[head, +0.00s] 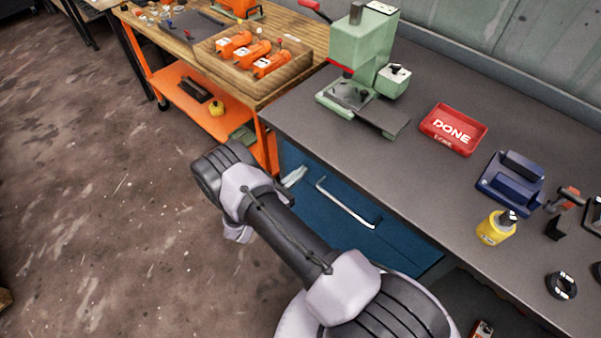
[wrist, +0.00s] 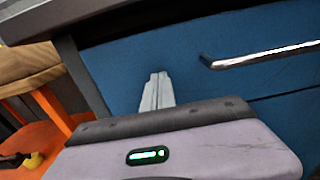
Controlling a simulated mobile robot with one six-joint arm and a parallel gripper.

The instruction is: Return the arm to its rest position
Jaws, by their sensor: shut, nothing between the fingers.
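My arm reaches from the bottom of the head view toward the blue drawer front of the bench. My gripper (head: 295,176) is mostly hidden behind my wrist; only its pale fingers show in front of the drawer front. In the wrist view my gripper (wrist: 158,80) is shut and empty, its two fingers together, pointing at the blue drawer front (wrist: 200,75). It is left of the metal drawer handle (wrist: 265,55) and apart from it.
A grey bench top (head: 400,155) holds a green press (head: 362,50), a red DONE tray (head: 453,130), a blue vise-like block (head: 512,180) and a yellow bottle (head: 495,228). An orange cart (head: 190,95) stands left of the bench. The floor (head: 90,200) at left is clear.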

